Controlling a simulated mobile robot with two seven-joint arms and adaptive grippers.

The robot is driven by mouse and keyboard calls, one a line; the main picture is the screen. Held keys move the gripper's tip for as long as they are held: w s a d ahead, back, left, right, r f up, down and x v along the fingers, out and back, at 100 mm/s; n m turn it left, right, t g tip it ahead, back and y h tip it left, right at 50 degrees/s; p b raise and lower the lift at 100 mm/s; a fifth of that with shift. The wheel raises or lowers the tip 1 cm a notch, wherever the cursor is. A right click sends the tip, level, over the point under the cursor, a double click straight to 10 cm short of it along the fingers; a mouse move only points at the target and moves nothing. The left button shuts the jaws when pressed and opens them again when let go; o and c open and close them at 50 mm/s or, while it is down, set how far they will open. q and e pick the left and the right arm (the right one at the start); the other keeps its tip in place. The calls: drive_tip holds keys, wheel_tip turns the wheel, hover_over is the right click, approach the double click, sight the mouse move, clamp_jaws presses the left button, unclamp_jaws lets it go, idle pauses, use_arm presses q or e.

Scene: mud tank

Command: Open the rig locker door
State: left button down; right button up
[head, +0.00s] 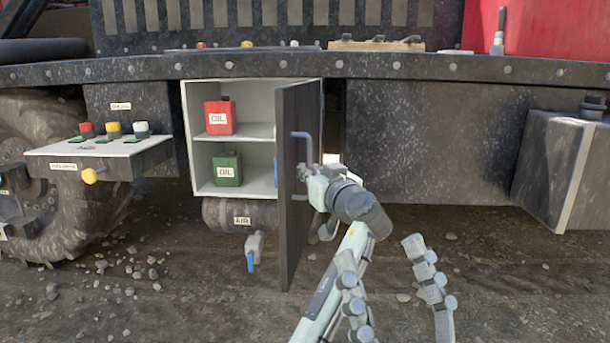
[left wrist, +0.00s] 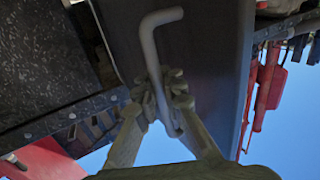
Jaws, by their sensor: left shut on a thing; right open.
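The rig locker (head: 233,130) stands open, with a white two-shelf inside. Its dark door (head: 297,235) is swung out toward me, seen nearly edge-on. The grey door handle (head: 304,136) is on the door's right-facing side. My left gripper (head: 306,175) is shut on the handle's lower part. In the left wrist view the handle (left wrist: 150,42) runs between the closed fingers of my left gripper (left wrist: 168,88). My right gripper (head: 380,250) is open and empty, low in front, right of the door and apart from it.
Inside the locker are a red oil can (head: 220,118) and a green oil can (head: 227,168); a blue thing behind the door is mostly hidden. A button panel (head: 98,146) juts out at left. A grey box (head: 560,170) juts out at right. Gravelly ground in front is open.

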use_arm(q)
drive_tip(key=shift+s+d+r, duration=0.1)
drive_tip(key=shift+s+r, duration=0.1)
drive_tip(key=shift+r, duration=0.5)
drive_tip(key=c, duration=1.7)
unclamp_jaws()
drive_tip(key=shift+s+r, duration=0.2)
drive_tip(key=shift+s, duration=0.05)
drive_tip(key=shift+o, duration=0.4)
drive_tip(key=shift+w+f, duration=0.15)
drive_tip(key=shift+f, duration=0.15)
use_arm(e)
drive_tip(key=shift+s+r, duration=0.2)
drive_tip(key=shift+s, duration=0.05)
drive_tip(key=shift+f, duration=0.1)
use_arm(q)
drive_tip(key=shift+s+f, duration=0.1)
drive_tip(key=shift+s, duration=0.15)
drive_tip(key=v, duration=0.7)
